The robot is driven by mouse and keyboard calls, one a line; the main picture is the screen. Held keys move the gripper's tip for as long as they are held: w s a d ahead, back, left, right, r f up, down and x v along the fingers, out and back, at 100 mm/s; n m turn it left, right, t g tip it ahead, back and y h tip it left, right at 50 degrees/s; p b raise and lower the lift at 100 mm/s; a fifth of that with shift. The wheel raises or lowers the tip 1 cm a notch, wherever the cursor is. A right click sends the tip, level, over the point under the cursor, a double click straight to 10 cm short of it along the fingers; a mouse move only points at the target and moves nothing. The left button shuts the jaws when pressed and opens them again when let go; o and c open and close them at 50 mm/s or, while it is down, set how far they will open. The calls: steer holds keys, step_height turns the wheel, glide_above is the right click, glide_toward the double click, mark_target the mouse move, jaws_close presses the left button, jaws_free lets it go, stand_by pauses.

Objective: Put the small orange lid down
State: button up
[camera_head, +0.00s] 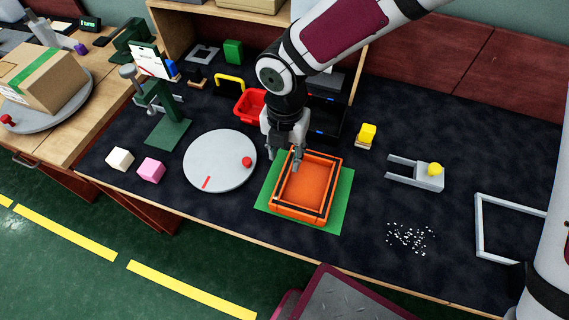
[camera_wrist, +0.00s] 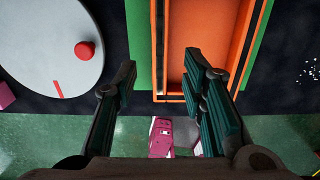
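A shallow orange rectangular piece (camera_head: 306,180) with raised walls and a black line around its rim lies on a green mat (camera_head: 344,196) in the middle of the table. I cannot tell whether it is the small orange lid or a box; no separate orange lid shows. My gripper (camera_head: 284,161) points down over its left side. Whether a finger touches is unclear.
A grey round plate (camera_head: 215,165) with a red knob stands close left of the mat. A red bin (camera_head: 247,107) and a dark bin are behind my gripper. A grey fork-shaped holder (camera_head: 425,178) and scattered white bits (camera_head: 408,237) lie right. Dark table between is clear.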

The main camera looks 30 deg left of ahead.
steer(key=shift+r, duration=1.95)
steer(key=w+d+r+m+t+h, duration=0.1)
steer(key=w+d+r+m, duration=0.1)
steer(key=d+r+m, duration=0.55)
steer(key=w+d+r+m+t, duration=0.1)
steer(key=w+d+r+m, duration=0.3)
steer(key=d, duration=0.6)
steer(key=d+r+m+h, duration=0.1)
steer(key=d+r+m, duration=0.3)
steer(key=d+m, duration=0.35)
steer(key=s+d+r+m+t+y, duration=0.1)
steer(key=s+d+r+m, duration=0.2)
steer(key=s+d+m, duration=0.3)
steer(key=s+d+r+m+y, duration=0.1)
steer(key=s+d+r+m, duration=0.2)
steer(key=s+d+m, duration=0.4)
steer(key=shift+s+d+m+t, duration=0.35)
steer(key=shift+d+m, duration=0.55)
steer(key=shift+m, duration=2.4)
steer(key=shift+r, duration=0.2)
